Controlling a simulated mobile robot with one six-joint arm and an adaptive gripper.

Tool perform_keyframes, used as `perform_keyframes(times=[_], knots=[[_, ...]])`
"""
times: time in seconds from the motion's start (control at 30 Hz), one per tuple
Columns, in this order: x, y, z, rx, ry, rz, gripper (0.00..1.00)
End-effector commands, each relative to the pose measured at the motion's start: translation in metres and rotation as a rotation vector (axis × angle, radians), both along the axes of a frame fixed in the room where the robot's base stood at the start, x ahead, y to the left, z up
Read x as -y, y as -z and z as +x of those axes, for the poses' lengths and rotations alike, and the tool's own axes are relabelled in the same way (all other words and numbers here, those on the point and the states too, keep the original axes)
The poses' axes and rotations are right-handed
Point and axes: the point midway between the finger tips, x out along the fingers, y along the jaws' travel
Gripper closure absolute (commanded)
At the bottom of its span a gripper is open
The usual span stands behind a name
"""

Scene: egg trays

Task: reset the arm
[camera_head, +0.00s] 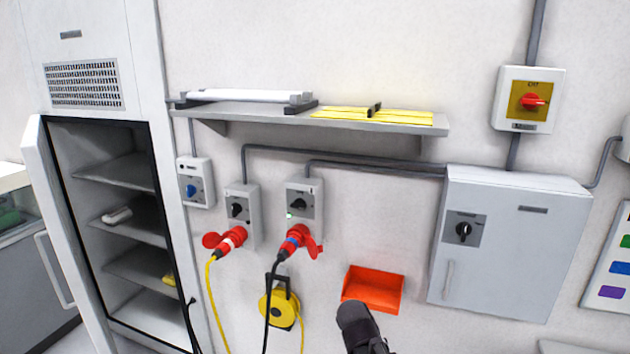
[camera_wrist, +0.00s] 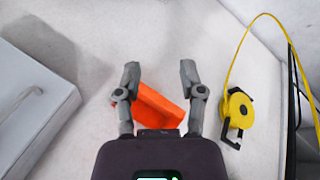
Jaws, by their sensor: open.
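My gripper (camera_wrist: 160,72) is open in the wrist view, its two grey fingers spread apart with nothing between their tips. An orange wall bin (camera_wrist: 155,108) shows behind and between the fingers; I cannot tell how far off it is. In the head view a dark part of my arm rises from the bottom edge, just below the same orange bin (camera_head: 373,288). The fingers cannot be made out in the head view. No egg tray is recognisable in either view.
A grey wall cabinet (camera_head: 508,240) stands right of the bin. Switch boxes with red plugs (camera_head: 299,241) and hanging cables, and a yellow cable reel (camera_head: 279,309), are to its left. A shelf (camera_head: 385,125) juts out above. An open tall cabinet (camera_head: 136,170) is far left.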

Motion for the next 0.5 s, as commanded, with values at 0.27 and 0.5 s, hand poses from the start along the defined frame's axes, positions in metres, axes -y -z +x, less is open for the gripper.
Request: perform_keyframes(times=[0.27, 0.5], knots=[[0.015, 0.04, -0.042, -0.154, 0.156, 0.299, 0.49], [0.015, 0.047, -0.056, -0.21, 0.202, 0.426, 0.49]])
